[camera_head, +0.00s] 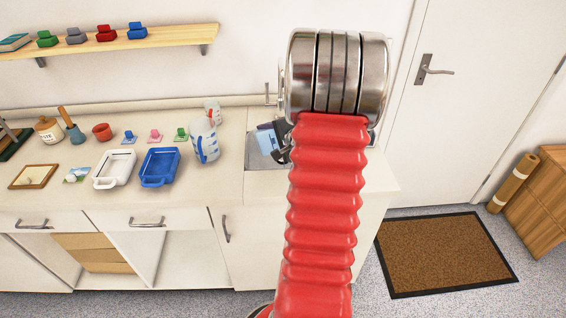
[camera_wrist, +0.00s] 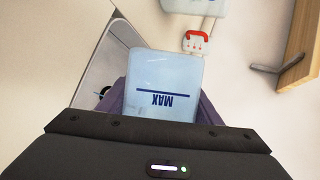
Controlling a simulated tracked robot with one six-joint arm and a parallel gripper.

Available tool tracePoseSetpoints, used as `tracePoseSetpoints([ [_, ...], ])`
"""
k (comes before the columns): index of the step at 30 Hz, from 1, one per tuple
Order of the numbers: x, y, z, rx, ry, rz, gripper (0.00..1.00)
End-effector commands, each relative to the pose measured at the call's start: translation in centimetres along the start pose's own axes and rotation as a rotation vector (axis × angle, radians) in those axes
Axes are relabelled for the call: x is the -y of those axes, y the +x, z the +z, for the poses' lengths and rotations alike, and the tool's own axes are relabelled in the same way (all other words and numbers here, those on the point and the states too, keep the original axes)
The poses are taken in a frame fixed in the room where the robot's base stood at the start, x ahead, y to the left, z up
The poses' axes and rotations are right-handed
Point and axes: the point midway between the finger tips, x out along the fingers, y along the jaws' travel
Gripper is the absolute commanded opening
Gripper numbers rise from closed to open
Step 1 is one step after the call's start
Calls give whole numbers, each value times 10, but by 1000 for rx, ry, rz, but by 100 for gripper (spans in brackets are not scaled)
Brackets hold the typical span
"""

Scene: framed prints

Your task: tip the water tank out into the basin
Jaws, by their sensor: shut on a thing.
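The water tank (camera_wrist: 162,78) is a pale, see-through blue box with a dark MAX line, which reads upside down in the wrist view. My gripper (camera_wrist: 163,100) is shut on it, with a purplish finger on each side. In the head view the tank (camera_head: 267,141) shows as a small pale piece beside my dark gripper (camera_head: 281,146), over or in the basin. The basin (camera_wrist: 97,68) is grey metal, at the left in the wrist view. In the head view its rim (camera_head: 251,158) is partly hidden by my arm. I cannot tell how far the tank is tilted or its water level.
A blue tray (camera_head: 160,167) and a white tray (camera_head: 115,169) lie further left. A shelf (camera_head: 120,42) hangs above the counter.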

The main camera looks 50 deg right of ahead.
Motion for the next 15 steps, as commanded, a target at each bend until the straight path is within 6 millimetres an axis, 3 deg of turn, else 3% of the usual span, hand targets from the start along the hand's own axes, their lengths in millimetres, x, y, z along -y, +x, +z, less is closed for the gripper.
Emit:
tracePoseSetpoints([
  [15, 3, -3, -4, 28, 45, -19, 21],
])
